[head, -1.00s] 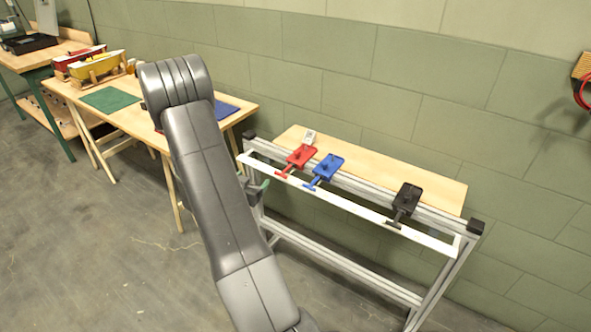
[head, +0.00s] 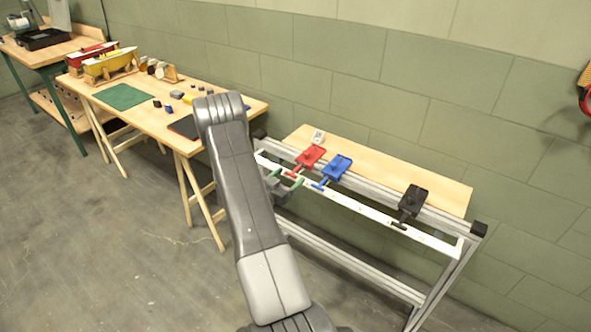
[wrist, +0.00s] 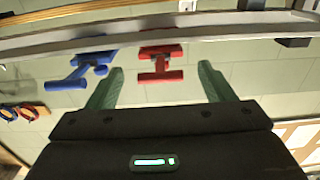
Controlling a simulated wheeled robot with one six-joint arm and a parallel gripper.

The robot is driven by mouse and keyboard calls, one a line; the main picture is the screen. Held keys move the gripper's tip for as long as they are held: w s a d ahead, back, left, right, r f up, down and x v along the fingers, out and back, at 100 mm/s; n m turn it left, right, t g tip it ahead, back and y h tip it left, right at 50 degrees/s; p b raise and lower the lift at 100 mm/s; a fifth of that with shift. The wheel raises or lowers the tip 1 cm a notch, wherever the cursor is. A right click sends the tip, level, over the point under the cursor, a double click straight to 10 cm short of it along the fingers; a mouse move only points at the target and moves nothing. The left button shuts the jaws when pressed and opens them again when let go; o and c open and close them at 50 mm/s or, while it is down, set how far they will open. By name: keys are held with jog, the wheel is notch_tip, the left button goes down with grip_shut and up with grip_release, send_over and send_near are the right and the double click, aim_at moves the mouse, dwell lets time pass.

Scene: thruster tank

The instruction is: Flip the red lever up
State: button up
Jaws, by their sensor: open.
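The red lever (head: 309,156) is mounted at the left end of the rack, with its T-shaped handle sticking out over the white front rail and pointing down toward me. In the wrist view, the red lever (wrist: 160,65) shows between and beyond the two green fingertips. My gripper (head: 287,178) is open in front of the handle, with a finger to each side. It also shows in the wrist view (wrist: 161,76), empty. I cannot tell whether either finger touches the handle. The arm hides part of the gripper in the head view.
The blue lever (head: 336,167) sits close to the right of the red one; in the wrist view it (wrist: 88,65) is left. A black lever (head: 412,199) stands farther right. A small white device (head: 318,137) lies behind the red lever. A wooden table (head: 150,119) stands left.

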aim_at(291, 175)
jog(key=shift+p+x, duration=0.3)
jog(key=shift+x, duration=1.9)
jog(key=shift+c, duration=0.2)
jog(key=c, duration=0.9)
